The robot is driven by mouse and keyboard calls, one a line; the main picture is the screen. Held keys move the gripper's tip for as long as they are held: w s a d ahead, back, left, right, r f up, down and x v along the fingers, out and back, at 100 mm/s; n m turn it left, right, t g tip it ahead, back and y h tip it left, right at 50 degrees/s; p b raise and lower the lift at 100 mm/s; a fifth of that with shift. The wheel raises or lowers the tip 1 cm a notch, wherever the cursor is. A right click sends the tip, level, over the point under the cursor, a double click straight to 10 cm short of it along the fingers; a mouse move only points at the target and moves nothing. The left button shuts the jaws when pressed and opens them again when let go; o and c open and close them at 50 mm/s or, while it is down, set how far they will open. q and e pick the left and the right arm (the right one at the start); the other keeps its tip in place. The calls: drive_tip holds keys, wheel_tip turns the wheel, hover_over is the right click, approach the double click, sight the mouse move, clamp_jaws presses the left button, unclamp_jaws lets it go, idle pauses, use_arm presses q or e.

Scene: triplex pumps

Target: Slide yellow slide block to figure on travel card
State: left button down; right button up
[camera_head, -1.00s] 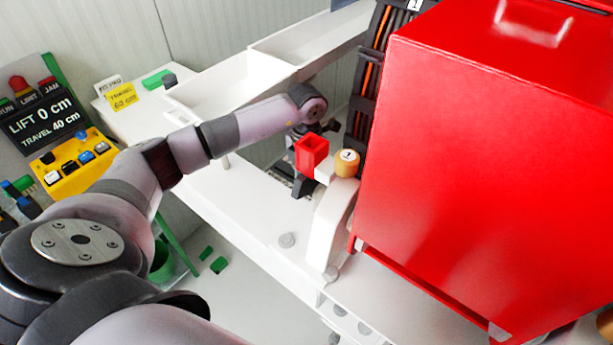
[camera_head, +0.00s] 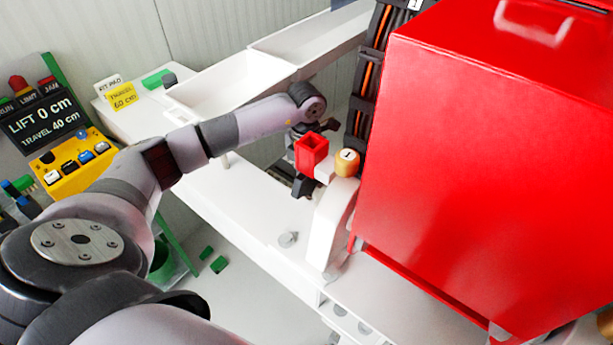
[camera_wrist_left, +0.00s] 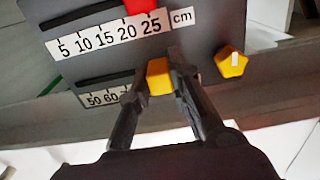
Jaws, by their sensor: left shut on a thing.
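In the left wrist view, the yellow slide block (camera_wrist_left: 160,77) sits at the slot of the lower scale (camera_wrist_left: 101,98) on a dark panel. My left gripper (camera_wrist_left: 158,64) is shut on it, with one finger on each side. The figures 50 and 60 show on that scale, left of the block; a finger hides the figures nearer the block. In the head view the yellow travel card (camera_head: 122,99) reads 60 cm. The sign (camera_head: 42,122) reads lift 0 cm and travel 40 cm. In the head view my left gripper is mostly hidden behind the red hollow piece (camera_head: 311,152).
Above the lower scale, a red block (camera_wrist_left: 140,5) sits near 25 on the upper cm scale (camera_wrist_left: 108,35). A large red housing (camera_head: 490,150) fills the right. A yellow button box (camera_head: 72,160) stands left.

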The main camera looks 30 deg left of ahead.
sight(285, 173)
use_arm(q)
drive_tip(key=a+b, duration=0.1)
drive_tip(key=a, duration=0.1)
drive_tip(key=a+b, duration=0.1)
drive_tip(key=a, duration=0.1)
drive_tip(key=a+b, duration=0.1)
drive_tip(key=a, duration=0.1)
drive_tip(key=shift+w+a+f, duration=0.1)
drive_tip(key=shift+w+a, duration=0.2)
drive_tip(key=shift+a, duration=0.4)
drive_tip(key=c, duration=1.5)
unclamp_jaws()
drive_tip(key=shift+r, duration=0.2)
wheel_tip(285, 173, up, 12)
drive_tip(key=shift+f, duration=0.1)
